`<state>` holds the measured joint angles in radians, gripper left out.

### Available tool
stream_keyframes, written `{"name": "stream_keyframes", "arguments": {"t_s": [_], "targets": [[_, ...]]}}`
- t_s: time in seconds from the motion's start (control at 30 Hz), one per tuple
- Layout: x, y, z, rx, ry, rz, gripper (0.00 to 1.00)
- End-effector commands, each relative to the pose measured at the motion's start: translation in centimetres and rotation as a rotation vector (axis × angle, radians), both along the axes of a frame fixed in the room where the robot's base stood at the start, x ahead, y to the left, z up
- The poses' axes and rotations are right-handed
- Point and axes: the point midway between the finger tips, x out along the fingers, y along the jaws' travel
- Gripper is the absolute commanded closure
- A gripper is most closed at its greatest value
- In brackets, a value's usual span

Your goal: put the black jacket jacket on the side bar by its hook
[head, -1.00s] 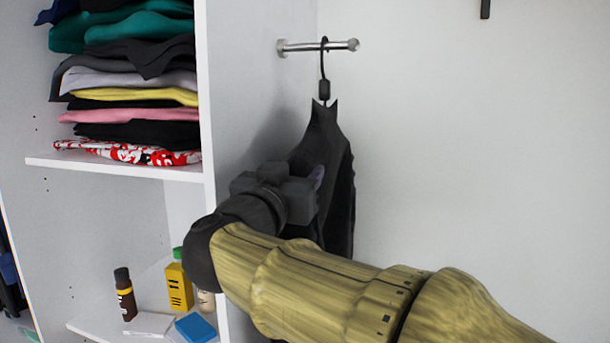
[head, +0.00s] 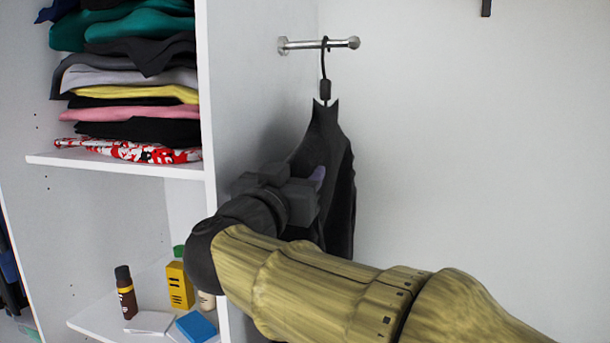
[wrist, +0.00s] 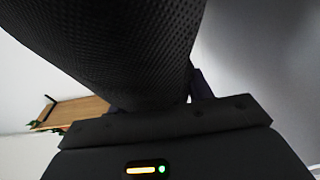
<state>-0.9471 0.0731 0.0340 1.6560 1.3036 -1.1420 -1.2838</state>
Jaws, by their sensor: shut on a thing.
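The black jacket (head: 330,140) hangs upright in the head view, below the short metal side bar (head: 305,45) on the wardrobe's side panel. The hanger's thin dark hook (head: 323,65) reaches up and loops over the bar near its free end. My gripper (head: 312,188) is at the jacket's middle, on its left side, and is shut on the jacket. In the wrist view the dark textured jacket cloth (wrist: 130,45) fills the upper middle, between the fingers.
Folded clothes (head: 130,90) fill a shelf at the left.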

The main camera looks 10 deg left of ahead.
Motion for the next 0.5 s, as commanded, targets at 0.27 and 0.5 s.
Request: {"name": "stream_keyframes", "arguments": {"t_s": [0.27, 0.5], "targets": [[0.05, 0.04, -0.48, 0.001, 0.009, -0.002, 0.42], [0.03, 0.04, -0.39, 0.0, 0.007, -0.001, 0.24]]}}
